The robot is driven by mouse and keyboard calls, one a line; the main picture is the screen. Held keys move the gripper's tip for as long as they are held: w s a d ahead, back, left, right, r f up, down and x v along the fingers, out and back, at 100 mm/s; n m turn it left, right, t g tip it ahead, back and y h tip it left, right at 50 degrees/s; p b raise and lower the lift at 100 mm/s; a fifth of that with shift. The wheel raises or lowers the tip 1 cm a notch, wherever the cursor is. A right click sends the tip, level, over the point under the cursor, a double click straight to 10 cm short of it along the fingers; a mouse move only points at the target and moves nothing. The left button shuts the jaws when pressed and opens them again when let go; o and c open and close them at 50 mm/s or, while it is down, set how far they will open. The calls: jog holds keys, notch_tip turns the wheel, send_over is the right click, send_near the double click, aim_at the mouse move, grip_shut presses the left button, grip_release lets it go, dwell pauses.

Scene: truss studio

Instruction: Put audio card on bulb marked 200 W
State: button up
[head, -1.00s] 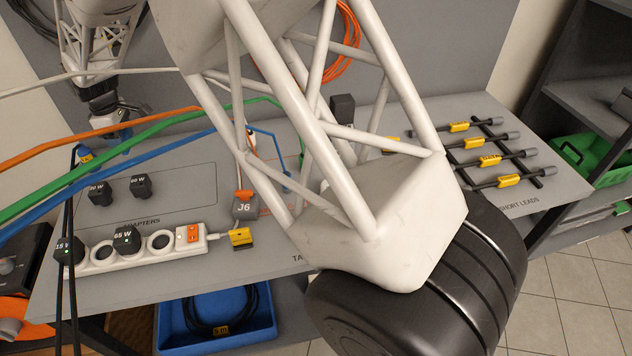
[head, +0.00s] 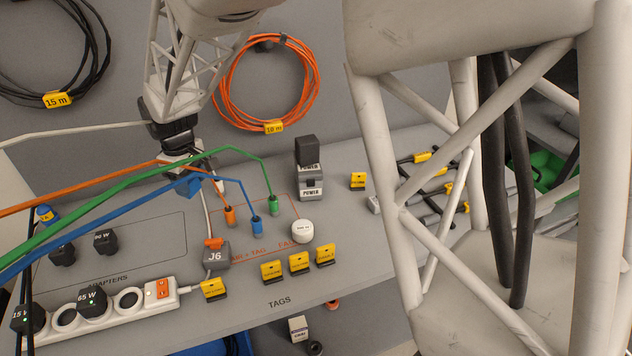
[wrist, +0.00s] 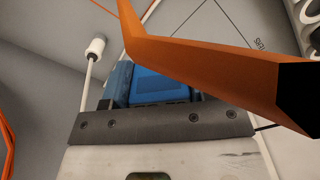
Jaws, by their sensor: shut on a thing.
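My gripper (head: 190,184) points down over the back of the grey bench, left of the orange outline. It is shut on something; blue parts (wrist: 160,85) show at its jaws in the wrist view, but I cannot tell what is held. A round white bulb-like thing (head: 302,231) stands on the bench, right of and nearer the front than my gripper; its mark is too small to read. Yellow cards in dark holders stand along the front: left (head: 272,271), middle (head: 299,263) and right (head: 325,255). Their words are unreadable, so I cannot pick out the audio card.
Orange, green and blue cables cross near my gripper, ending in plugs such as the green one (head: 273,205). A grey J6 box (head: 215,254) and a white power strip (head: 110,308) stand front left.

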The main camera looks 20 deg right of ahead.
jog(key=s+d+f+m, duration=0.2)
jog(key=s+d+m, duration=0.3)
jog(key=s+d, duration=0.6)
jog(key=s+d+f+m, duration=0.2)
jog(key=s+d+m, duration=0.2)
jog(key=s+d, duration=0.8)
jog(key=s, duration=0.4)
jog(key=shift+d+m, duration=0.25)
jog(key=shift+m, duration=0.15)
jog(key=shift+w+f, duration=0.1)
send_over(302, 225)
jog(key=shift+f, duration=0.75)
jog(key=shift+f, duration=1.75)
jog(key=shift+f, duration=0.15)
